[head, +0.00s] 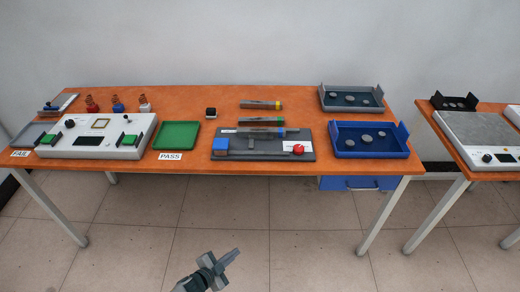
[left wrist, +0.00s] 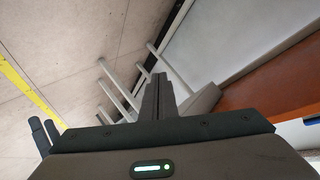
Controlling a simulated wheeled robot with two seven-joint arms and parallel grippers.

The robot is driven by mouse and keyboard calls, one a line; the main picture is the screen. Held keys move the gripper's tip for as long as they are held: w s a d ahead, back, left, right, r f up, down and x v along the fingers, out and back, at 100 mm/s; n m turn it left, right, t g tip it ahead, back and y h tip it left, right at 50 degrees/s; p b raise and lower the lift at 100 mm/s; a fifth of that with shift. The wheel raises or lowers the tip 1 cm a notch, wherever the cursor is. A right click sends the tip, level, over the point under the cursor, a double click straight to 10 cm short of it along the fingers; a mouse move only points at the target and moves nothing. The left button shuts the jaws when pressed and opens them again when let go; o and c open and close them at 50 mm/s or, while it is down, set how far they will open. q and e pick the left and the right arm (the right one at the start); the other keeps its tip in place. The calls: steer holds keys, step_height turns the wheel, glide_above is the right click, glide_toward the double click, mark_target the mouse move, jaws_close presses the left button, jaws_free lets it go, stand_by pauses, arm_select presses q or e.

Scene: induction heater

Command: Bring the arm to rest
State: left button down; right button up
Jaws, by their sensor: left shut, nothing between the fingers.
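My left gripper (head: 226,260) is at the bottom of the head view, in front of the table and apart from it, over the tiled floor. Its fingers are closed together and hold nothing. In the left wrist view the shut fingers (left wrist: 158,97) point away from the camera, with floor and table legs beyond them. My right gripper is not in view.
The orange table (head: 340,170) stands ahead, holding a white tester (head: 97,137), a green PASS tray (head: 177,135), a grey fixture (head: 262,155) and a blue tray (head: 371,141). A second table (head: 450,150) stands at right. The floor (head: 310,235) in front is clear.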

arm_select(q)
steer(key=s+a+f+n+g+y, duration=0.25)
steer(key=s+a+f, duration=0.25)
steer(key=s+f, duration=0.4)
steer(key=s+a+f+n+g+y, duration=0.1)
steer(key=s+a+f+n+y, duration=0.3)
steer(key=s+f, duration=0.5)
steer(key=s+a+f+n+g, duration=0.1)
steer(key=s+a+f+g, duration=0.1)
steer(key=s, duration=0.9)
steer(key=s+a+f+n+g, duration=0.2)
steer(key=s, duration=0.9)
steer(key=s+a+f+n+g+b, duration=0.1)
steer(key=s+a+n+g, duration=0.1)
steer(key=s, duration=0.9)
steer(key=shift+a+f+y, duration=0.15)
steer(key=shift+f+y, duration=0.25)
steer(key=shift+y, duration=0.05)
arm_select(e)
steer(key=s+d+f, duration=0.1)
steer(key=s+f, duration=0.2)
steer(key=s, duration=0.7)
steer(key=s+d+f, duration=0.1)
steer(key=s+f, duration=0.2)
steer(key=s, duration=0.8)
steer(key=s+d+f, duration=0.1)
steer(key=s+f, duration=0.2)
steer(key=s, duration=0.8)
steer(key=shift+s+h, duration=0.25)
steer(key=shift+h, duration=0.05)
